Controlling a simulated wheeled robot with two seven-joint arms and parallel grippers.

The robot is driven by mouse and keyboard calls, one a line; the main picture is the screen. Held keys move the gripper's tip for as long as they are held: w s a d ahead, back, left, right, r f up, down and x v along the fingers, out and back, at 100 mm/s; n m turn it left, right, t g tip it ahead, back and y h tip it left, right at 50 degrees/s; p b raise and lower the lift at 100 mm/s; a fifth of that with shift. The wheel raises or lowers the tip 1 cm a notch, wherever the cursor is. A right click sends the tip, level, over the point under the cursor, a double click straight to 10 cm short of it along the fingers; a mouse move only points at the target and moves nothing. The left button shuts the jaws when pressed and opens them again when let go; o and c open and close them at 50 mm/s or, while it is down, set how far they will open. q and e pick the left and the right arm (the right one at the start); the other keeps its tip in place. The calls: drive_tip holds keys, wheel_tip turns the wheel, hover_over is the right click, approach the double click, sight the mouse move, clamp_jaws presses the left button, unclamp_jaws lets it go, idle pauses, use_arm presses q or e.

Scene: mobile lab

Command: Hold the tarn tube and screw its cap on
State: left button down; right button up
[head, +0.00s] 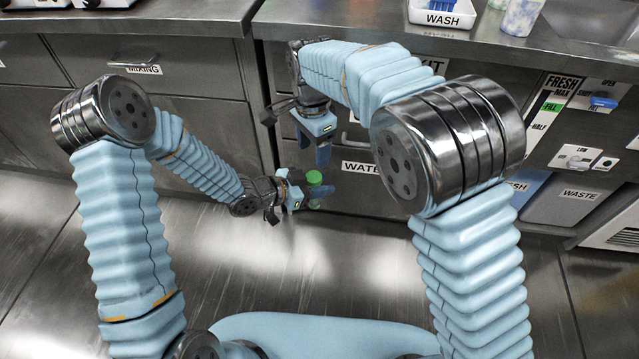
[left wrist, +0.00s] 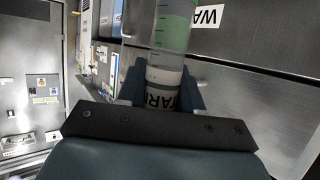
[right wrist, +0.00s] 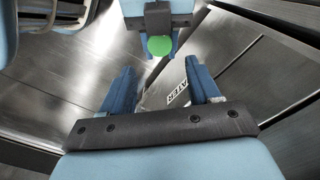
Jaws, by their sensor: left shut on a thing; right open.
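The tarn tube (left wrist: 174,35) is clear with graduation marks, green contents and a white label band reading TARN. My left gripper (left wrist: 160,92) is shut around it at the label. In the head view, my left gripper (head: 318,191) holds the tube out in front of the drawers. My right gripper (right wrist: 160,88) is open and empty, above and apart from the cap.
Steel drawers stand behind, one with a WATER label (head: 360,167). A wash tray (head: 441,18) and a cup (head: 520,17) stand on the counter above. A waste bin (head: 577,198) is at the right. The floor (head: 350,255) in front is clear.

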sight(314, 177)
drive_tip(key=shift+f, duration=4)
drive_tip(key=shift+c, duration=0.2)
drive_tip(key=c, duration=1)
drive_tip(key=m, duration=0.3)
drive_tip(key=shift+c, duration=0.3)
drive_tip(key=o, duration=1.2)
drive_tip(key=shift+c, duration=0.2)
drive_tip(key=shift+r, duration=2.3)
drive_tip(key=shift+c, duration=0.3)
